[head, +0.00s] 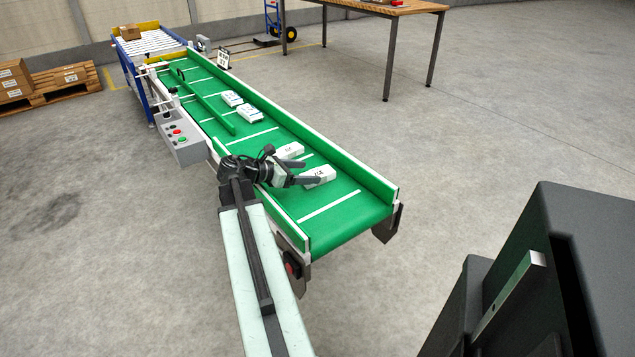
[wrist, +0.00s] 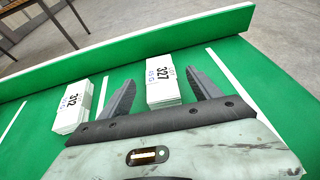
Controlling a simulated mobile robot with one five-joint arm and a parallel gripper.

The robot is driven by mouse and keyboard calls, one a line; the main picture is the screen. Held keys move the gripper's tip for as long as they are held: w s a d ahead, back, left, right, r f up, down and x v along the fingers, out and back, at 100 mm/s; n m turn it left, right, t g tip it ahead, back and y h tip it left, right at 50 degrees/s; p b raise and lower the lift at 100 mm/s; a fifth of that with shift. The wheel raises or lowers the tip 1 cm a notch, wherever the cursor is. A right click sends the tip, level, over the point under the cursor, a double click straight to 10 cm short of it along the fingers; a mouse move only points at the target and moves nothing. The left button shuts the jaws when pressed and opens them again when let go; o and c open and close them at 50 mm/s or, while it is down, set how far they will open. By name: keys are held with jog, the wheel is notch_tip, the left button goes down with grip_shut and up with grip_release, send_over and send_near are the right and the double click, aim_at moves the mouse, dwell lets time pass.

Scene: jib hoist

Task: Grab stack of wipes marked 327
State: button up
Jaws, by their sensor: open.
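The stack of wipes marked 327 (wrist: 162,84) is a white block lying on the green conveyor belt. In the wrist view it sits between the two fingers of my gripper (wrist: 163,97), closer to the right finger. My gripper is open, and no finger clearly touches the stack. In the head view the stack (head: 320,174) shows at the fingertips of my gripper (head: 306,172). A second white stack marked 302 (wrist: 73,107) lies to the left, outside the left finger; it also shows in the head view (head: 290,150).
The green conveyor (head: 345,212) has raised side walls (wrist: 130,47). Two more white packs (head: 241,106) lie farther up the belt. A grey control box (head: 180,142) is on its left side. A wooden table (head: 385,8) stands behind. A pallet with boxes (head: 48,85) is at far left.

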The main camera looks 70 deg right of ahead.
aim_at(320, 172)
jog(key=b+x, duration=0.2)
jog(key=x, duration=0.5)
jog(key=shift+d+f, duration=0.15)
jog(key=c, duration=1.5)
notch_tip(320, 172, up, 10)
jog(key=p, duration=1)
jog(key=shift+r, duration=0.2)
jog(key=shift+f, duration=0.1)
